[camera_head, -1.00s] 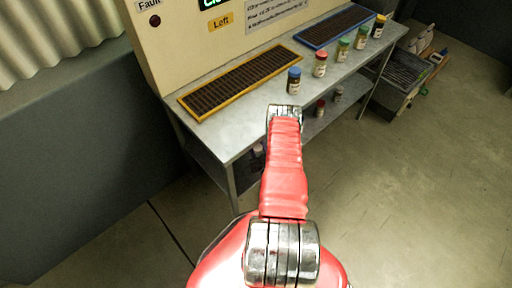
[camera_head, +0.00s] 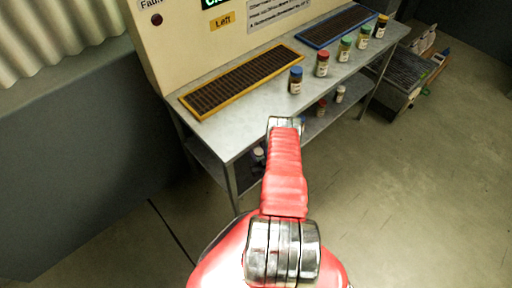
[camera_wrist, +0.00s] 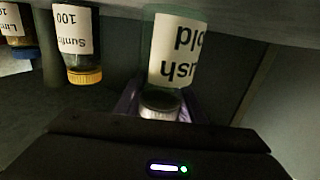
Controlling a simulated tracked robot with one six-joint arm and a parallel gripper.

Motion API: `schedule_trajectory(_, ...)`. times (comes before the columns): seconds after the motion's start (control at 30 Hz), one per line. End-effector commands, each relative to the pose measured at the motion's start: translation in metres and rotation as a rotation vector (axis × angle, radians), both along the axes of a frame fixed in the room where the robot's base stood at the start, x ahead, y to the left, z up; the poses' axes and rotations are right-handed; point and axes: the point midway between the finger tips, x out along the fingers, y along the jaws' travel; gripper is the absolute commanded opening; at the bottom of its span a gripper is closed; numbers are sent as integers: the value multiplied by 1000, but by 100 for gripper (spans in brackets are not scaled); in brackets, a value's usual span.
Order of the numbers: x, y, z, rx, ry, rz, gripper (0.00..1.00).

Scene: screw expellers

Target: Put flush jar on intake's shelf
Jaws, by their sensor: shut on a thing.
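The flush jar (camera_wrist: 178,50) fills the middle of the wrist view, which looks upside down. It has a pale label with partly visible inverted text and a grey metallic lid (camera_wrist: 160,104). My gripper (camera_wrist: 158,112) is shut on the jar at its lid end. The jar's base reaches the grey surface at the top of the wrist view; I cannot tell whether it touches. In the head view my red arm reaches to the front of the steel table (camera_head: 238,134), and its wrist hides the fingers. A lower shelf (camera_head: 205,160) runs under the tabletop.
Several jars stand along the tabletop, including a blue-lidded one (camera_head: 296,80) and a red-lidded one (camera_head: 322,64). A white-lidded jar (camera_head: 340,94) stands on the lower shelf. A yellow-lidded jar (camera_wrist: 80,45) is left of the flush jar.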

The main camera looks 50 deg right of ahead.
Motion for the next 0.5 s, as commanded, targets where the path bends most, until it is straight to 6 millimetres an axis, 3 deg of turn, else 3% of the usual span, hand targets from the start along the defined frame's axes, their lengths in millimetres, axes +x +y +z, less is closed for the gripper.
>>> schedule_trajectory(0.17,0,0,-2,0,-1,-1,2)
schedule_trajectory(0.2,0,0,-2,0,0,-1,39)
schedule_trajectory(0.43,0,0,-2,0,0,-1,55)
schedule_trajectory(0.5,0,0,-1,0,0,-1,55)
